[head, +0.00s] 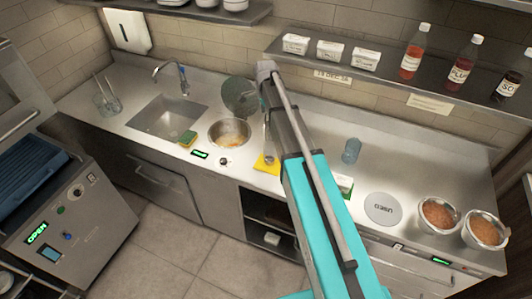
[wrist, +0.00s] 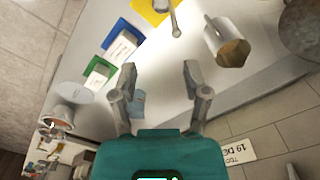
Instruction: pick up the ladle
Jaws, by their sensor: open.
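A slim grey metal piece, which looks like part of the ladle (wrist: 175,22), lies over a yellow mat (wrist: 150,8) at the top of the wrist view; the rest of it is cut off. In the head view the yellow mat (head: 264,167) lies just left of my arm, and a small grey round end shows above it. My gripper (wrist: 160,68) is open and empty in the wrist view, its two fingers spread over the bare counter, apart from the grey piece. In the head view my arm hides the gripper and the counter behind it.
Green-edged and blue-edged boxes (wrist: 100,72) (wrist: 122,45) lie left. A blue cup (head: 351,150) stands behind. A sauce well (head: 230,133) and shelf (head: 390,78) are close.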

